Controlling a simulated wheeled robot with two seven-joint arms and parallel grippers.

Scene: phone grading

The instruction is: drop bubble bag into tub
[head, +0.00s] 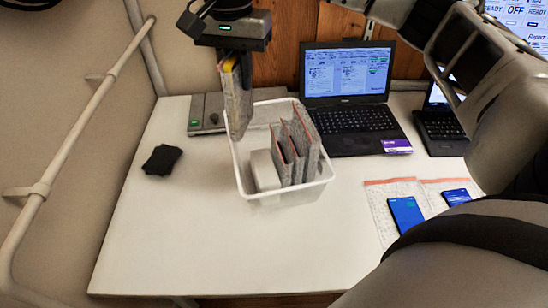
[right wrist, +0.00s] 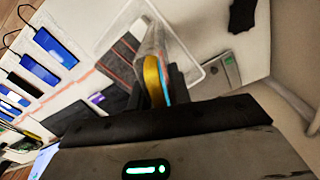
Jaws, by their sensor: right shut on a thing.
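My right gripper (head: 232,58) is at the top of the head view, above the back left of the tub. It is shut on a grey bubble bag (head: 238,104) with a yellow edge, which hangs down from it. The bag's yellow and blue edge (right wrist: 153,82) also shows between the fingers in the right wrist view. The white tub (head: 287,201) stands on the table below and to the right of the held bag. Several grey bubble bags with reddish edges (head: 305,148) stand upright in it, beside a pale block (head: 264,170). My left gripper is not in view.
A laptop (head: 350,118) stands open behind the tub, with another at the right. Two phones (head: 406,213) lie on bubble bags at the right. A black cloth-like item (head: 162,159) lies at the left. A flat grey device (head: 197,124) sits behind the tub. The front table is clear.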

